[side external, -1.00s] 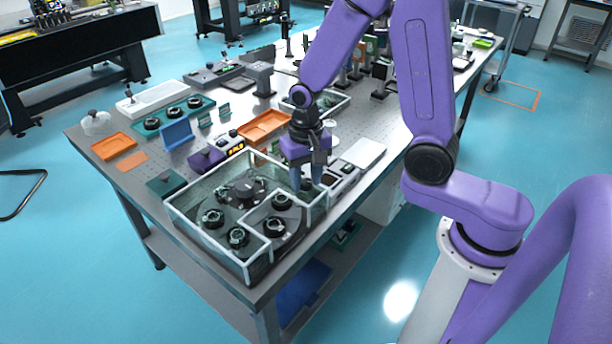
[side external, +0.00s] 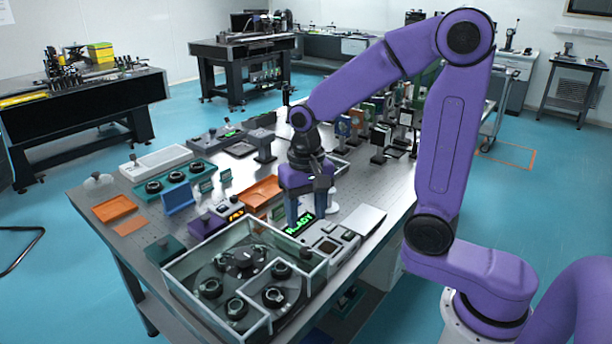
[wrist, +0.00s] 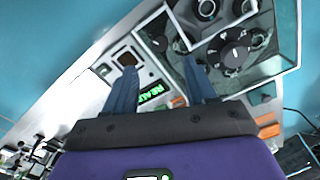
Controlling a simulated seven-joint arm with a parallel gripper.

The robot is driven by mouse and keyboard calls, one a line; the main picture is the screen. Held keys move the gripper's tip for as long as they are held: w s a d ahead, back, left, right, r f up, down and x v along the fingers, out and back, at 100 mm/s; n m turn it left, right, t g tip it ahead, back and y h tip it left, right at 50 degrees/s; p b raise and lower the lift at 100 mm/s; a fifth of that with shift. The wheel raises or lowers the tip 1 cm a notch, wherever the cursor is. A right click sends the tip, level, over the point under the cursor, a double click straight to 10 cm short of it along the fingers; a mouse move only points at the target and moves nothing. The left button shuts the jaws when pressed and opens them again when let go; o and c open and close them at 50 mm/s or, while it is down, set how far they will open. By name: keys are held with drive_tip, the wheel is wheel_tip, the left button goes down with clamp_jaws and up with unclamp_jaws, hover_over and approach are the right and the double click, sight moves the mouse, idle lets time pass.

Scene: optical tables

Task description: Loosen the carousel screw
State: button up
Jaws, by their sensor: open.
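The carousel (side external: 220,283) is a dark round disc carrying several black ring-shaped parts, inside a clear-walled box at the table's near end. A dark knob-like hub (side external: 241,259) stands at its middle; it also shows in the wrist view (wrist: 236,50). I cannot tell which detail is the screw. My gripper (side external: 307,220) is open and empty, pointing down, beyond the box's back right side and apart from the carousel. In the wrist view, its two blue fingers (wrist: 159,68) are spread, with the box beyond them.
A device with a green lit display (side external: 300,224) lies under my gripper, beside a grey panel with dark squares (side external: 328,246). The box's upright clear walls (side external: 190,310) surround the carousel. Orange trays (side external: 114,208), a purple block (side external: 205,225) and a flat white plate (side external: 363,220) lie around.

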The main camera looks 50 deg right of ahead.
wheel_tip(320, 180, up, 8)
idle(0.4)
drive_tip(key=s+f+n, duration=0.3)
drive_tip(key=s+n, duration=0.5)
drive_tip(key=s, duration=0.2)
drive_tip(key=s+f+n, duration=0.4)
drive_tip(key=s+n, duration=0.5)
drive_tip(key=s, duration=0.1)
drive_tip(key=shift+d+f, duration=0.2)
drive_tip(key=shift+f, duration=0.1)
idle(0.6)
